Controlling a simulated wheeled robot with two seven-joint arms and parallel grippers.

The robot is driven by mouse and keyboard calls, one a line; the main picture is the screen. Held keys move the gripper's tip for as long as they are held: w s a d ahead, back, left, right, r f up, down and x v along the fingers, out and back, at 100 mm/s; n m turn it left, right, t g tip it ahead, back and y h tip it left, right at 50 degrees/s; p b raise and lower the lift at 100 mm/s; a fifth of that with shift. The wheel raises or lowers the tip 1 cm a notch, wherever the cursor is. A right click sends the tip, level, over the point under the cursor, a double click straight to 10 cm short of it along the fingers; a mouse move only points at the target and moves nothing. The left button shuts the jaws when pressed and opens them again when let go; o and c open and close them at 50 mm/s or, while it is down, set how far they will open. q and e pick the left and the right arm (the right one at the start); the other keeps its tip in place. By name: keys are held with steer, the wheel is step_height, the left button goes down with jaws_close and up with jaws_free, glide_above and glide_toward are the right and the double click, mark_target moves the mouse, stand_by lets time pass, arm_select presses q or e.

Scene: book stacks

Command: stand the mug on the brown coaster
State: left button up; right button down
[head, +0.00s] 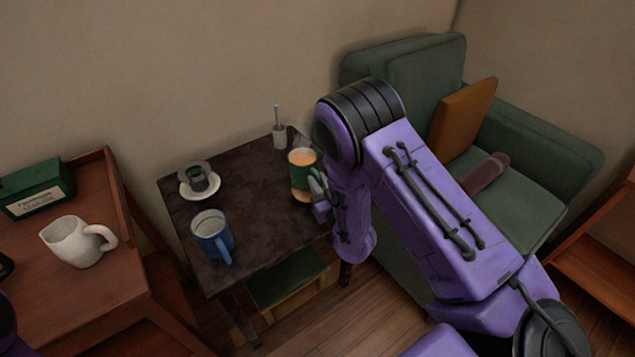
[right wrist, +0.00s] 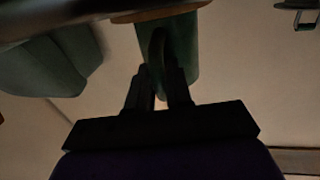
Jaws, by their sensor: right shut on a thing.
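The green mug (head: 301,176), with a tan drink showing inside its rim, is upright at the right side of the dark table (head: 262,190). My right gripper (head: 320,187) is shut on its handle; the right wrist view also shows the fingers (right wrist: 161,82) around the handle of the mug (right wrist: 184,62). The brown coaster (right wrist: 160,14) shows at the mug's base in that upside-down view, with no clear gap between them. In the head view the coaster is almost wholly hidden under the mug.
A blue mug (head: 212,236) and a white saucer (head: 187,189) with a dark cup (head: 202,178) stand on the same table. A small pot (head: 279,135) stands at its back corner. A green armchair (head: 545,170) is at right. A white mug (head: 72,242) stands on the left desk.

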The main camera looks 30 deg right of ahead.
steer(key=shift+a, duration=0.15)
steer(key=shift+f, duration=0.15)
steer(key=c, duration=1.2)
jaws_free()
steer(key=shift+o, duration=0.8)
steer(key=s+a, duration=0.1)
steer(key=s, duration=1.1)
steer(key=s+d+f+m+g+h, duration=0.15)
steer(key=s+f+m+g, duration=0.35)
steer(key=s+f+g, duration=1.35)
step_height(320, 180, up, 10)
steer(key=s+t+p, duration=0.2)
steer(key=t+p, duration=0.1)
steer(key=p, duration=0.9)
steer(key=shift+s+a+t, duration=0.2)
steer(key=shift+s+t, duration=0.1)
steer(key=shift+t, duration=0.05)
